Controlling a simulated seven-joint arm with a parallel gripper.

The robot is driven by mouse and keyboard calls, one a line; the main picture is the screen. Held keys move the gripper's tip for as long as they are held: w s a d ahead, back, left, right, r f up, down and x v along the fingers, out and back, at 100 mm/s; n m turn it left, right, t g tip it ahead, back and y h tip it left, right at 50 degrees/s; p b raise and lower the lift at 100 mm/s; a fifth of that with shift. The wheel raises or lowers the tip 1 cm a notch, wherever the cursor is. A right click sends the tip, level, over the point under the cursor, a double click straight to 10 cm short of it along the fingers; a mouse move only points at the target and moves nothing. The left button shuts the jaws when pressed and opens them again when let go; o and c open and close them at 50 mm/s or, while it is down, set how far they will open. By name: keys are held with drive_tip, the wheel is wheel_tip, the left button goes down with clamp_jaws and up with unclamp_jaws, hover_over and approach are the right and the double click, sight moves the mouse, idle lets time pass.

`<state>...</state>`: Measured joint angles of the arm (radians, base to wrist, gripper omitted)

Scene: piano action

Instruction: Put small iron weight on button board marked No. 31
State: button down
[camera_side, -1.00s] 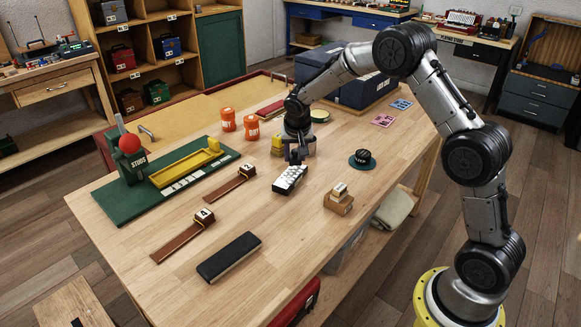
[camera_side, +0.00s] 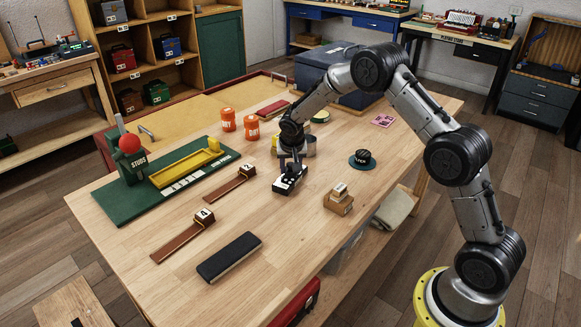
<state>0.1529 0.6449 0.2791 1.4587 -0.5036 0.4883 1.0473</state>
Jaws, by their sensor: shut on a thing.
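I cannot tell whether the held thing touches the board.
Wooden blocks (camera_side: 339,200) stand to the right, with a black round piece on a teal disc (camera_side: 362,159) behind. Brown ramps marked 2 (camera_side: 233,184) and 4 (camera_side: 185,234) and a black bar (camera_side: 229,257) lie left and in front. Orange cans (camera_side: 251,127) stand behind.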

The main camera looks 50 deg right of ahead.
drive_tip(key=shift+c, duration=2.1)
unclamp_jaws()
drive_tip(key=s+a+r+n, duration=0.1)
drive_tip(key=s+a+r, duration=0.25)
drive_tip(key=r, duration=0.55)
drive_tip(key=s+a+r, duration=0.2)
drive_tip(key=s+r, duration=0.3)
drive_tip(key=r, duration=0.4)
drive_tip(key=s+a+r+n+t+y, duration=0.1)
drive_tip(key=s+a+r+n, duration=0.15)
drive_tip(key=s, duration=0.35)
drive_tip(key=s+a+r+n, duration=0.1)
drive_tip(key=s+r, duration=0.3)
drive_tip(key=s, duration=0.2)
drive_tip(key=s+a+n+y, duration=0.1)
drive_tip(key=s+a+n, duration=0.1)
drive_tip(key=s, duration=0.7)
drive_tip(key=s+a+f+n+t+y, duration=0.1)
drive_tip(key=s+a+n, duration=0.1)
drive_tip(key=s, duration=0.7)
drive_tip(key=shift+a+f, duration=0.25)
